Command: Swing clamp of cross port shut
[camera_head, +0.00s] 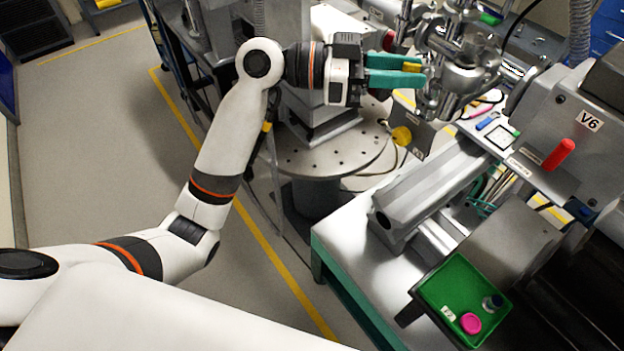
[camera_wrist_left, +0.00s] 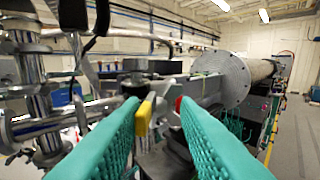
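The steel cross port (camera_head: 455,75) is a cluster of shiny tubes and flanges at the top of the head view. Its tubes also show at the left of the left wrist view (camera_wrist_left: 35,100). I cannot make out for certain which part is the clamp or how far it stands open. My left gripper (camera_head: 412,68) has teal fingers pointing right at the cross port. In the left wrist view the fingers (camera_wrist_left: 160,110) stand apart. A small yellow piece (camera_wrist_left: 143,117) shows at the left fingertip, with a gap to the other finger. My right gripper is not in view.
A round steel plate (camera_head: 330,150) lies below my left gripper. Open floor (camera_head: 100,130) lies at the left.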

